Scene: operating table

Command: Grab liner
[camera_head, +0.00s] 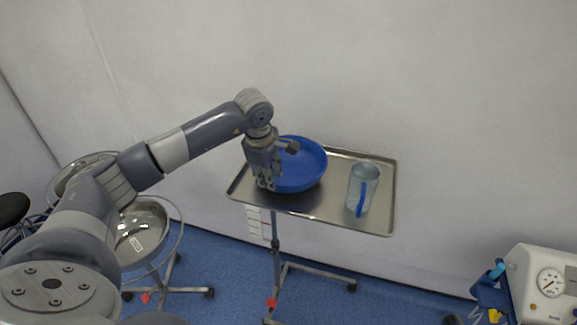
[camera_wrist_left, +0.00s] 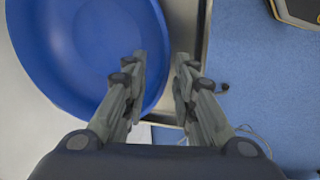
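A round blue bowl (camera_head: 303,166) sits on the left half of a steel tray (camera_head: 335,215). I cannot tell for certain which one is the liner. My left gripper (camera_head: 265,184) points down at the bowl's front left rim. In the left wrist view the fingers (camera_wrist_left: 160,58) are apart, one over the blue bowl (camera_wrist_left: 90,50) and the other just outside its rim, above the tray edge. I cannot tell whether they touch the rim. My right gripper is not in view.
The tray is on a wheeled stand (camera_head: 276,250). A steel basin on a wheeled stand (camera_head: 142,228) is at the left. A white device with a gauge (camera_head: 548,283) is at the lower right. A wall is close behind the tray.

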